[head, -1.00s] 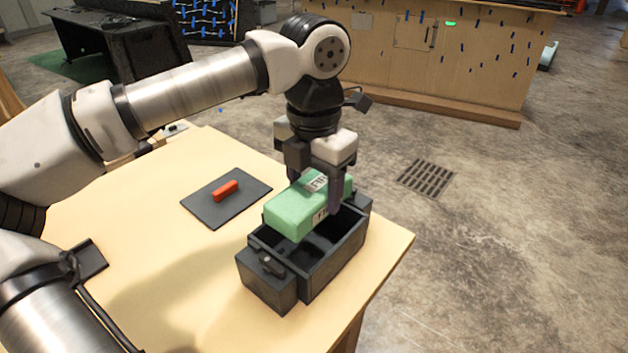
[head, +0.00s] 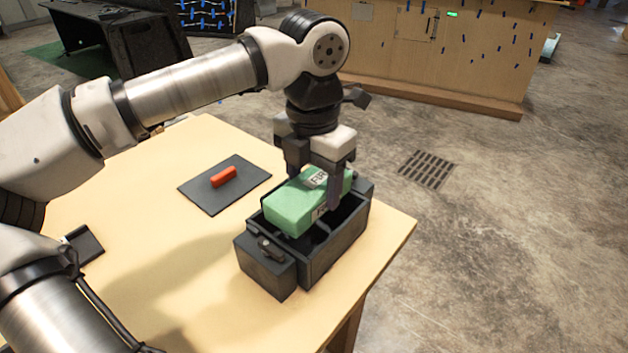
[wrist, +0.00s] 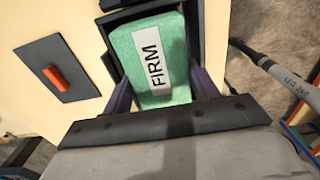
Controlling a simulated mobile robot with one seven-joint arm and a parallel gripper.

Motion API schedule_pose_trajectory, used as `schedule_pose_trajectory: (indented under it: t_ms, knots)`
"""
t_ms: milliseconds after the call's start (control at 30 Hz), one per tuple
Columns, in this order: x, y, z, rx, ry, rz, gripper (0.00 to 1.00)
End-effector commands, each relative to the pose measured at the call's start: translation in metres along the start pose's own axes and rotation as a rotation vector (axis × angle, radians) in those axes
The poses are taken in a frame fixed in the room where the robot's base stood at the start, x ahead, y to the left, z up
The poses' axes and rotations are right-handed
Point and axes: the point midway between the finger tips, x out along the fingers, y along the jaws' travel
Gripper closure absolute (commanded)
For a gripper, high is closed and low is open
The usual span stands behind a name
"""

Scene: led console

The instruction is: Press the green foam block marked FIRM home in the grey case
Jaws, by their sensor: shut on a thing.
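The green foam block (head: 293,209) has a white label; in the wrist view the block (wrist: 160,90) reads FIRM. My gripper (head: 322,190) is shut on the block's sides, with a finger on each side in the wrist view. The dark grey case (head: 330,257) is an open box with compartments, on the table. The block is at the case's mouth, its upper part standing above the rim. Its underside is hidden, so I cannot tell whether it touches the case floor.
A red block (head: 223,177) lies on a flat dark plate (head: 207,196) left of the case. The case stands close to the right edge of the wooden table (head: 170,265). The table's front left is mostly clear. A floor grate (head: 426,169) lies beyond.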

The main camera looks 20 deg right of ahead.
Motion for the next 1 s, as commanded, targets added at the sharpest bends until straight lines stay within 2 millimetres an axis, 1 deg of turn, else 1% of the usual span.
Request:
schedule_pose_trajectory:
  t_ms: [567, 1000]
  knots:
    - [0.001, 0.0, 0.0, 0.0, 0.0, 0.0, 0.62]
    - [0.014, 0.0, 0.0, 0.0, 0.0, -0.001, 0.62]
